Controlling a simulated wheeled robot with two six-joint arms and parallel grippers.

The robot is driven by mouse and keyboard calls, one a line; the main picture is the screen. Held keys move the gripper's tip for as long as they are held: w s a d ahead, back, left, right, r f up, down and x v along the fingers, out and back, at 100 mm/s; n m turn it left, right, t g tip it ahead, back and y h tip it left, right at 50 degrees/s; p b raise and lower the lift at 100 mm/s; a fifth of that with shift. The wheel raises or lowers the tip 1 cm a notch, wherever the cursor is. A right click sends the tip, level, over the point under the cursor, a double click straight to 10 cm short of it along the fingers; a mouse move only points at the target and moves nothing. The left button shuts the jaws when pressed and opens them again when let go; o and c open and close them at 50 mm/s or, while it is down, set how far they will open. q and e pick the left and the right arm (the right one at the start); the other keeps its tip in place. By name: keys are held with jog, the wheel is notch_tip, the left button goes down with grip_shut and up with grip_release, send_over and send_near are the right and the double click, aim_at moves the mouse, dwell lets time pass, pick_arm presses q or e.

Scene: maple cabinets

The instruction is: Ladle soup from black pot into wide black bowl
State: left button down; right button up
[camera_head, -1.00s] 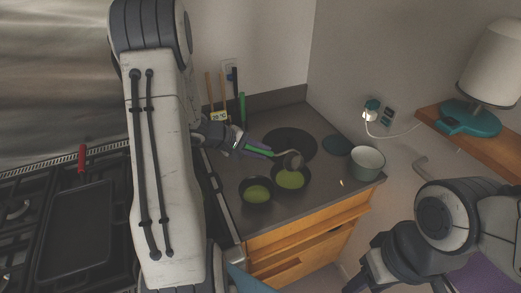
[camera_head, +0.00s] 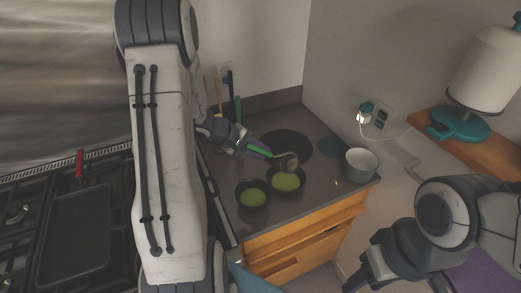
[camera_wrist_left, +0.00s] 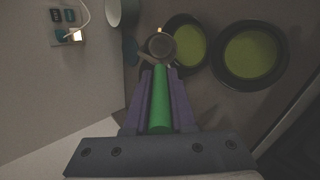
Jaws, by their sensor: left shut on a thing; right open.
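My left gripper (camera_head: 254,150) is shut on the green handle of a ladle (camera_head: 289,162); its purple fingers flank the handle (camera_wrist_left: 160,100) in the left wrist view. The ladle's dark cup (camera_wrist_left: 160,46) is at the rim of the right-hand of two round black vessels (camera_head: 287,180). Green soup shows in this vessel and in the left-hand black vessel (camera_head: 252,193). I cannot tell for sure which is the pot and which the wide bowl, nor what is in the ladle. My right gripper (camera_head: 356,285) is open at the bottom edge, partly cut off, away from the counter.
A pale green pot (camera_head: 361,164) stands at the counter's right edge. A dark flat round (camera_head: 290,144) lies behind the ladle, with a teal round (camera_head: 331,147) beside it. Upright utensils (camera_head: 230,95) stand by the wall. A stove with a pan (camera_head: 75,235) is left.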

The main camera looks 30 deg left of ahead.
pick_arm(q)
jog(key=shift+w+d+r+g+y+p, duration=0.3)
jog(key=shift+w+d+r+g+p, duration=0.25)
jog(key=shift+p, duration=0.8)
jog(key=shift+w+d+r+g+y+p, duration=0.3)
jog(key=shift+w+r+p, duration=0.35)
jog(key=shift+p, duration=0.7)
pick_arm(e)
jog(key=shift+w+d+r, duration=0.2)
jog(key=shift+r, duration=0.75)
jog(key=shift+w+d+r, duration=0.2)
jog(key=shift+w+r, duration=0.05)
jog(key=shift+r, duration=0.65)
jog(key=shift+w+d+r, duration=0.2)
jog(key=shift+r, duration=0.75)
